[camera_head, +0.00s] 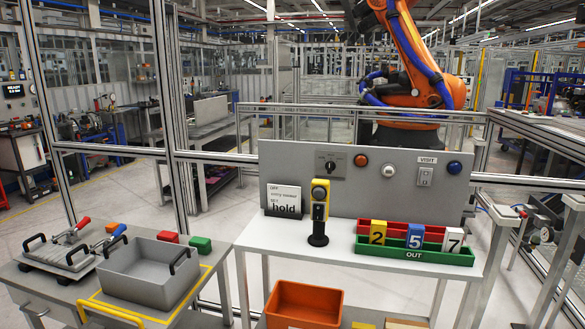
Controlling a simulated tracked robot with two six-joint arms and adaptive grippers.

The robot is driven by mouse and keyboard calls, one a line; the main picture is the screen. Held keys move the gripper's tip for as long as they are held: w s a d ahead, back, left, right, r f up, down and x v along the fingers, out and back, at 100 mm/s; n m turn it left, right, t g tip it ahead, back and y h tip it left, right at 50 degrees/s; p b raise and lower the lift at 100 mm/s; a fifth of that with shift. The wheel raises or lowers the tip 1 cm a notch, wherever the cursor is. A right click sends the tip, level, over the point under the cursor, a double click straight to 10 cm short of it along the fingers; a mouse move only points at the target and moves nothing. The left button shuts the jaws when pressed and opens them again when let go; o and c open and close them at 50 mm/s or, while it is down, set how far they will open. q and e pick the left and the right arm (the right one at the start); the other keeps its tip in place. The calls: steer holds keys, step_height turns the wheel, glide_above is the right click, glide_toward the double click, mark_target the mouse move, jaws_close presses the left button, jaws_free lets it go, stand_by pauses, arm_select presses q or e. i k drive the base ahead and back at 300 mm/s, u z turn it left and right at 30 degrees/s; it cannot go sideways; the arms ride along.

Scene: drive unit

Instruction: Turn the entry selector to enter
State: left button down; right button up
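A grey control panel (290,170) stands upright at the back of the white table. A black rotary knob (332,160), which looks like the entry selector, sits on a plate in the panel's upper left part. The lettering around the knob is too small to read, and I cannot tell which position it points to. Neither of my grippers is in view.
An orange robot arm (415,70) stands behind the fence. A grey bin (148,270) is at left.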

mark_target(330, 166)
steer(key=k, duration=0.5)
steer(key=i, duration=0.7)
steer(key=z, duration=2.25)
steer(key=i, duration=1.15)
steer(key=u, duration=0.1)
